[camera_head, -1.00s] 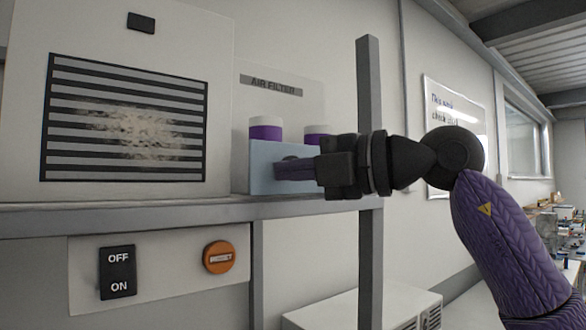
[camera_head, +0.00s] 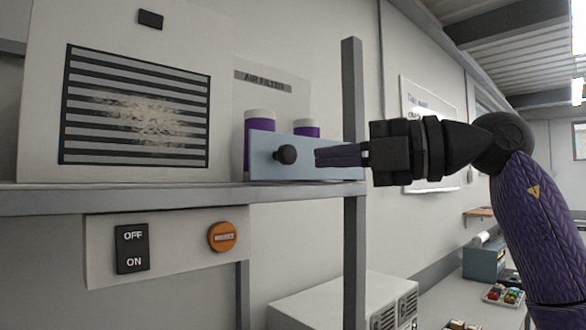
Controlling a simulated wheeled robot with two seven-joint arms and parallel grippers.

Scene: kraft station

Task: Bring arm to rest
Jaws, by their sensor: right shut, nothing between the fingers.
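My right gripper (camera_head: 322,157) is shut and empty. It points left, in front of the right part of a pale blue holder (camera_head: 262,158). A round black knob (camera_head: 286,154) is on the holder's front, a little left of the fingertips and apart from them in the picture. Two purple canisters with white tops, a left one (camera_head: 259,121) and a right one (camera_head: 307,129), stand behind the holder's front panel, their lower parts partly hidden. My left gripper is not in view.
A grey shelf (camera_head: 180,198) carries the holder and a slatted, stained filter panel (camera_head: 135,110). An upright grey post (camera_head: 352,90) stands behind my gripper. Below the shelf are an OFF/ON switch (camera_head: 132,248) and an orange round button (camera_head: 222,237). A white cabinet (camera_head: 330,300) is at lower middle.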

